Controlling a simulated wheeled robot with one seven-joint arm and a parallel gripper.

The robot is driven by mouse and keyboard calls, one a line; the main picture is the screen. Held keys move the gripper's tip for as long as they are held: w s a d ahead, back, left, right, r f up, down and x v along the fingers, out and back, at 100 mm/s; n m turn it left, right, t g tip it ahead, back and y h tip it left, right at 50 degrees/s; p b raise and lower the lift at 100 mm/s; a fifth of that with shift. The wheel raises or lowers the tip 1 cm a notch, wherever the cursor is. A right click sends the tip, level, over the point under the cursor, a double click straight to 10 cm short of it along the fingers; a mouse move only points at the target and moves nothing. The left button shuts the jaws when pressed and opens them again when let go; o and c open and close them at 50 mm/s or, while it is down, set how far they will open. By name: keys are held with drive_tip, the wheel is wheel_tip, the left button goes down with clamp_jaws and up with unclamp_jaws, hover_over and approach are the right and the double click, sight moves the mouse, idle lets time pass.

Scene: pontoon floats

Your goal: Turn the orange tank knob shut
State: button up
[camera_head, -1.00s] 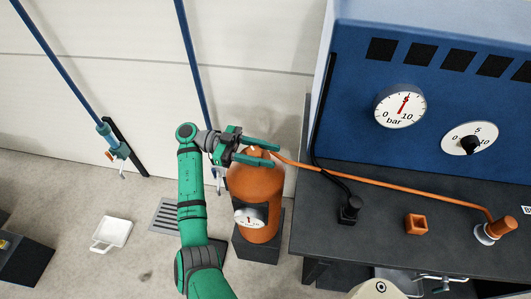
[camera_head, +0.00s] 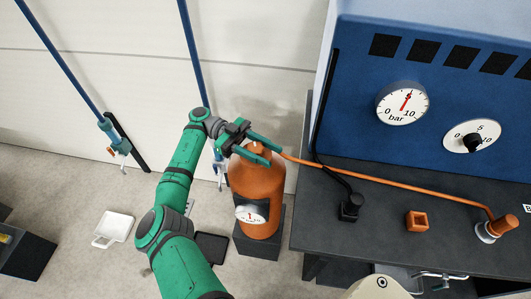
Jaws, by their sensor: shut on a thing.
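The orange tank (camera_head: 257,190) stands upright on a dark base beside the dark bench. A small white gauge (camera_head: 251,214) is on its front. The tank's orange knob (camera_head: 258,147) is at the top of the tank, mostly hidden by my gripper. My green gripper (camera_head: 276,155) is over the tank top, its two fingers pointing to the lower right, one on each side of the knob. It is shut on the knob. How far the knob is turned cannot be seen.
An orange hose (camera_head: 390,184) runs from the tank top across the bench (camera_head: 345,225) to a fitting at right. A blue panel (camera_head: 360,130) carries a bar gauge (camera_head: 402,103) and a black dial (camera_head: 472,142). A white tray (camera_head: 113,229) lies on the floor at left.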

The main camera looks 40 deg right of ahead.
drive_tip(key=shift+s+f, duration=0.15)
drive_tip(key=o, duration=1.1)
drive_tip(key=shift+c, duration=0.2)
